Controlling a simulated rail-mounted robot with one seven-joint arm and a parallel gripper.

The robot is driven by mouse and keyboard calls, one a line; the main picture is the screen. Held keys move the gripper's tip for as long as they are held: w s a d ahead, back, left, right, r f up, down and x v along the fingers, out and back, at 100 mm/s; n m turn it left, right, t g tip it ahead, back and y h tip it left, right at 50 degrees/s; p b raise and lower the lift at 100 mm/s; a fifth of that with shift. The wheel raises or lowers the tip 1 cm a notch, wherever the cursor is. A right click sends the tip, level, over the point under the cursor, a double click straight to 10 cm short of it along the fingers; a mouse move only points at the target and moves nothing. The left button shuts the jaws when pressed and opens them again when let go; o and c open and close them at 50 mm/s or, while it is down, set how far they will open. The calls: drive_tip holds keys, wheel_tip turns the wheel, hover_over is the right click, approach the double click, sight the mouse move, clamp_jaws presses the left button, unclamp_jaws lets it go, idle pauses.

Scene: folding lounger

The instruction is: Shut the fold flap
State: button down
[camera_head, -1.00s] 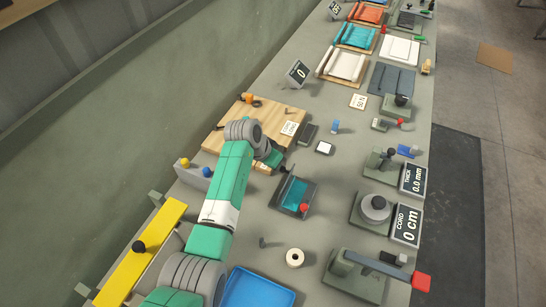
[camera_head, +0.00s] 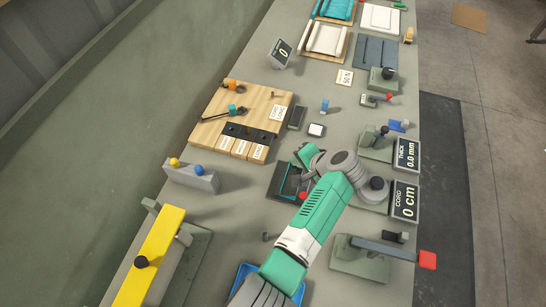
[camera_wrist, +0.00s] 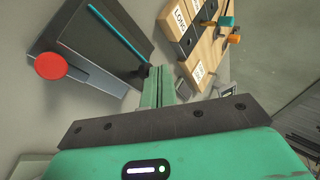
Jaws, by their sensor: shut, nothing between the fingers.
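The folding fixture shows in the head view as a dark plate (camera_head: 281,181) with a red knob (camera_head: 303,196), partly hidden by my arm. In the wrist view its dark panel (camera_wrist: 95,42) is at the upper left, with a thin teal strip along it and the red knob (camera_wrist: 50,65) at its near left end. How far the flap is turned is hard to tell. My gripper (camera_wrist: 160,80) is shut and empty, just right of the panel's lower right corner in the wrist view. Whether it touches the panel cannot be told.
A grey block with yellow and blue knobs (camera_head: 191,176) stands at left. The cord gauge (camera_head: 404,201) and a red-ended lever (camera_head: 427,260) stand at right. A small white-topped block (camera_head: 316,130) sits behind.

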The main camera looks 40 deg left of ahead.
drive_tip(key=d+f+y+b, duration=0.1)
drive_tip(key=b, duration=0.1)
drive_tip(key=w+d+f+m+y+b, duration=0.1)
drive_tip(key=y+b, duration=0.1)
drive_tip(key=b, duration=0.1)
drive_tip(key=shift+d+f+g+y, duration=0.25)
drive_tip(key=shift+d+g+y, duration=0.05)
drive_tip(key=shift+g, duration=0.1)
drive_tip(key=shift+w+d+f+b, duration=0.1)
drive_tip(key=shift+d+f+b, duration=0.15)
drive_tip(key=shift+b, duration=0.4)
drive_tip(key=shift+d+r, duration=0.1)
drive_tip(key=shift+d+r, duration=0.2)
drive_tip(key=shift+d, duration=0.15)
drive_tip(key=f+p+v, duration=0.1)
drive_tip(key=v, duration=0.8)
drive_tip(key=shift+d+p, duration=0.3)
